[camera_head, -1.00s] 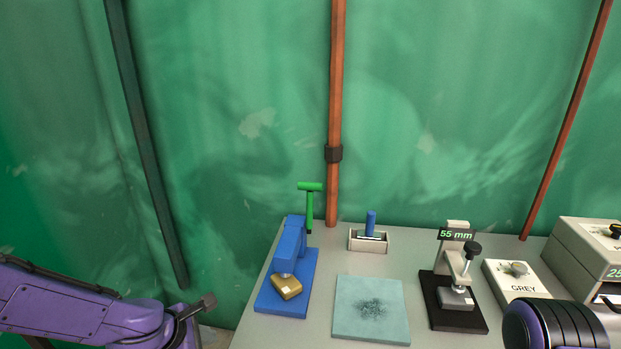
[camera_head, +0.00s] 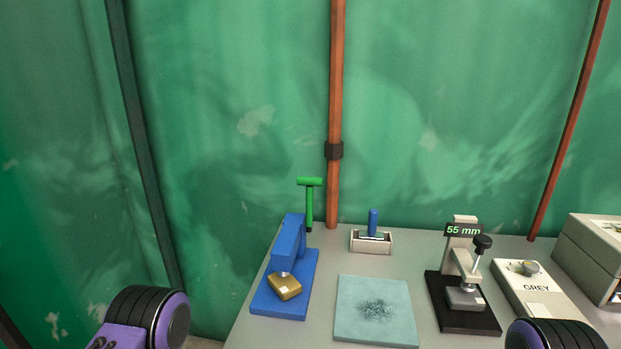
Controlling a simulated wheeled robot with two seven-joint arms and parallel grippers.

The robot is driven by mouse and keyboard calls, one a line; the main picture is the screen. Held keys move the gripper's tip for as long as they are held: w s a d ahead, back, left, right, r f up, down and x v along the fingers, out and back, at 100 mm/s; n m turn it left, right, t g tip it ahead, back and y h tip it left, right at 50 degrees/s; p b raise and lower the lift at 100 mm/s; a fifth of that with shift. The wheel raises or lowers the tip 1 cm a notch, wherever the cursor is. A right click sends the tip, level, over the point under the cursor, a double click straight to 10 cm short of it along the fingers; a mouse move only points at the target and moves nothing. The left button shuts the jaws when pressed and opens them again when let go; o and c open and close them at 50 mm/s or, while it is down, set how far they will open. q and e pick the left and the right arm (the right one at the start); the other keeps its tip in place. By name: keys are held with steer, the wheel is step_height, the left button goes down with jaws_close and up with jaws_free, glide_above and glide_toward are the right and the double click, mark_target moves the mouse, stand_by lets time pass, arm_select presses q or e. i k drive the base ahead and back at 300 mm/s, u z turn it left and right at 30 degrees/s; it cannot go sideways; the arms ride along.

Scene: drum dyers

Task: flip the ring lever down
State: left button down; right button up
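No part is marked as the ring lever, so I cannot tell for sure which one it is. A green T-shaped handle (camera_head: 309,203) stands upright at the back of a blue press (camera_head: 290,250) with a brass block (camera_head: 285,286) under its head. A clamp stand (camera_head: 465,290) on a black base carries a "55 mm" sign and a black-knobbed lever (camera_head: 482,247) pointing up. My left arm shows only a purple and black joint at the lower left, and my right arm only a joint at the bottom right. Both grippers are out of view.
A pale teal slab (camera_head: 347,330) with dark specks lies on the grey table (camera_head: 400,257). Behind it is a small tray (camera_head: 371,247) with a blue-handled tool (camera_head: 373,222).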

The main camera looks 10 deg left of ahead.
mark_target(309, 182)
steer(key=z, duration=2.5)
steer(key=k, duration=1.6)
steer(key=u, duration=0.9)
